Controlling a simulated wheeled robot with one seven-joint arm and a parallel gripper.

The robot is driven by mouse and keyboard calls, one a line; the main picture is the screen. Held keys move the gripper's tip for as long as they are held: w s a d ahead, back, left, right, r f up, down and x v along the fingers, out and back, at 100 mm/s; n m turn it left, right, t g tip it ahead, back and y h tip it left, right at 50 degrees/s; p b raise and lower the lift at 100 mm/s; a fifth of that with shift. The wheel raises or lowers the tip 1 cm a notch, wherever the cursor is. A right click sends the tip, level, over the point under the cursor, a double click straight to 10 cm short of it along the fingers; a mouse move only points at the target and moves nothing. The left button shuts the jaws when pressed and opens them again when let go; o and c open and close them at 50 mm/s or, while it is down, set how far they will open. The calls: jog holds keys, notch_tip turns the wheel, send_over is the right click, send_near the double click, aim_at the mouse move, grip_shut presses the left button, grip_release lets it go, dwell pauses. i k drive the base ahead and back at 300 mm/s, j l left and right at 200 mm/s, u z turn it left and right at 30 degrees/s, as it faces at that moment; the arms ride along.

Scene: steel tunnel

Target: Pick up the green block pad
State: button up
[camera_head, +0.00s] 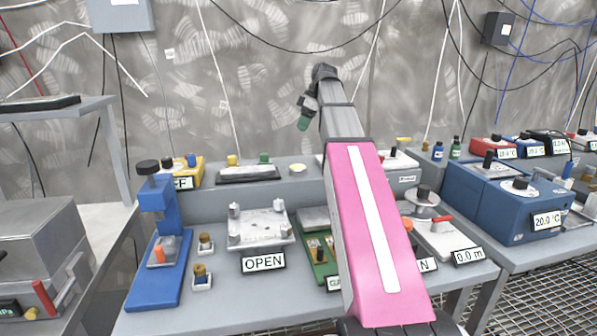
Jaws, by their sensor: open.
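A green pad (328,268) lies on the bench in the middle, partly hidden behind my pink arm link. It bears a grey plate (312,217) and small brass pieces (317,251). A label at its front edge is cut off by my arm. My gripper (304,119) is at the far end of my raised arm, small and high in front of the back wall. It is open, and I see nothing held in it. It is well above and behind the pad, not touching it. A green part shows at its tip.
A white device with a red handle (440,238) stands right. A raised shelf behind holds small items.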

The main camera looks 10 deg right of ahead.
aim_at(264, 159)
jog(key=l+u, duration=0.2)
jog(key=u, duration=0.2)
jog(key=l+u, duration=0.15)
jog(key=u, duration=0.2)
jog(key=k+l+u, duration=0.1)
jog(key=u, duration=0.3)
